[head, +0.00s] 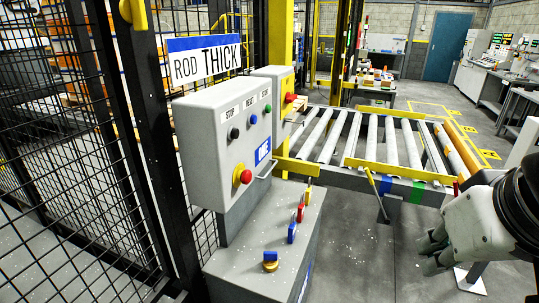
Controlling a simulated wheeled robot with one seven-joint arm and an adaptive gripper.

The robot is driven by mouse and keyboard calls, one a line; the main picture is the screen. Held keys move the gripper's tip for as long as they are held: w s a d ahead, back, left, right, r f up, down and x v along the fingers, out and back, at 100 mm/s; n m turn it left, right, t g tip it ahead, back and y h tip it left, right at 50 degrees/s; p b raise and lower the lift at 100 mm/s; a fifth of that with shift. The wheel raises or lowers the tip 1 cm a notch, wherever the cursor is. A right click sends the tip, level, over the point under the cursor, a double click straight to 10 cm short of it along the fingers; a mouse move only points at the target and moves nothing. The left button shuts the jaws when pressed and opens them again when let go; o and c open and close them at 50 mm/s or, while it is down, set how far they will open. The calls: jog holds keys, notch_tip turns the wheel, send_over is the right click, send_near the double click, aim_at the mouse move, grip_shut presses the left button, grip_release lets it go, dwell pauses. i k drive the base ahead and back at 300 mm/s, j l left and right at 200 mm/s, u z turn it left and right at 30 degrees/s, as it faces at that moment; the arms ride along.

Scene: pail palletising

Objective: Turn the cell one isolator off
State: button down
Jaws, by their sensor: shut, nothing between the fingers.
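A grey control box (218,135) stands at the left with labels that seem to read STOP, RESET and START. Below them are a black, a blue and a green button, and a red knob on a yellow base (242,175). My gripper (432,252) is at the lower right, shut and empty, in front of the conveyor and well apart from the boxes.
A grey cabinet (255,240) below the box bears several coloured upright pieces. A roller conveyor (375,140) with yellow rails lies behind. Black mesh fencing (60,200) closes the left. Grey floor (365,265) is clear between the cabinet and my gripper.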

aim_at(289, 99)
jog(key=i+l+z, duration=0.5)
jog(key=i, duration=0.35)
